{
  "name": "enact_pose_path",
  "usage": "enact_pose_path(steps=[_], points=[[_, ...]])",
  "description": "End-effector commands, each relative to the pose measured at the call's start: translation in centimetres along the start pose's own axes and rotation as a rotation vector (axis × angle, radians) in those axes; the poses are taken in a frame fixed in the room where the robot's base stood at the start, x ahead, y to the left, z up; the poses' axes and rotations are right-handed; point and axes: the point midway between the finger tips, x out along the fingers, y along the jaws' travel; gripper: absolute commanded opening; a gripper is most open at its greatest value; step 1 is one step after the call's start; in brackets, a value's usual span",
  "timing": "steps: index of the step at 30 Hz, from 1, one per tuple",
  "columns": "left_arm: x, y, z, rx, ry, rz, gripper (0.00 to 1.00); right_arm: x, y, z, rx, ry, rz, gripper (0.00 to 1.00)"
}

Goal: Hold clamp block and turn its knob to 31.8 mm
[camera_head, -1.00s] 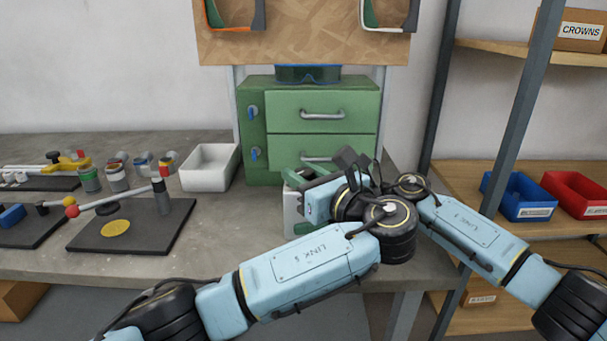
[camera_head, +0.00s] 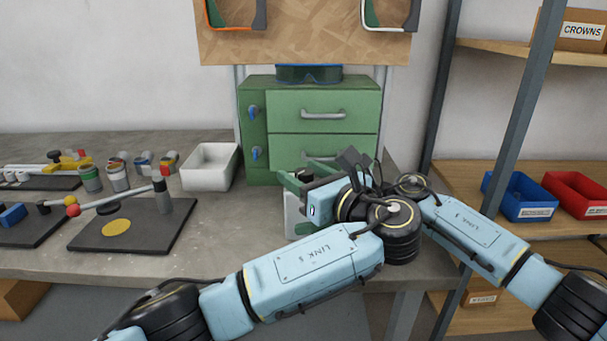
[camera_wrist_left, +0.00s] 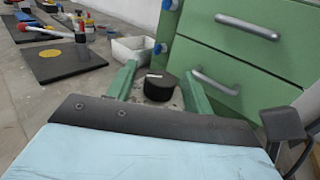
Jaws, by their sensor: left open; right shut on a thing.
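The clamp block (camera_head: 292,222), a pale block, is partly in view in front of the green drawers, largely behind my left gripper. Its black round knob (camera_wrist_left: 160,86) with a small white mark shows in the left wrist view. My left gripper (camera_wrist_left: 160,78) is open, one green finger on each side of the knob, with gaps visible; I cannot tell if either finger touches it. In the head view, my left gripper (camera_head: 297,172) is over the block. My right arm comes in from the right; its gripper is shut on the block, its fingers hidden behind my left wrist.
The green drawer cabinet (camera_head: 322,110) stands close behind the block. A white bin (camera_head: 209,167) is to its left. A dark plate with a yellow disc (camera_head: 133,224) lies farther left. The bench (camera_head: 225,235) is bare in front of the bin. A shelf post (camera_head: 516,110) rises at right.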

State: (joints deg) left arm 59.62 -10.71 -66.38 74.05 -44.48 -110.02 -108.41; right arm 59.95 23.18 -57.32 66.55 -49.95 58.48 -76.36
Motion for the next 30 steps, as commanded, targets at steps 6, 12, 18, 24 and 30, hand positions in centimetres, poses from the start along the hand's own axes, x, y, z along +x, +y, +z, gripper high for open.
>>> enact_pose_path(steps=[6, 12, 18, 24, 30], points=[[-3.6, -0.1, 0.0, -0.001, 0.002, -0.005, 0.52, 0.0, 0.0, 0.0, 0.0, 0.0, -0.001, 0.41], [-6.3, -0.1, -0.2, 0.001, 0.005, -0.003, 0.52, 0.0, 0.0, 0.0, 0.0, 0.0, -0.001, 0.41], [-7.2, 0.0, 0.0, 0.001, 0.001, 0.0, 0.52, 0.0, 0.0, 0.0, 0.001, 0.0, -0.002, 0.41], [-7.2, 0.0, 0.0, 0.001, 0.001, 0.0, 0.52, 0.0, -0.1, 0.0, 0.001, 0.0, -0.002, 0.41], [-6.5, -0.6, 0.6, -0.043, -0.013, -0.04, 0.51, 0.0, -0.1, 0.0, 0.001, 0.0, -0.002, 0.41]])
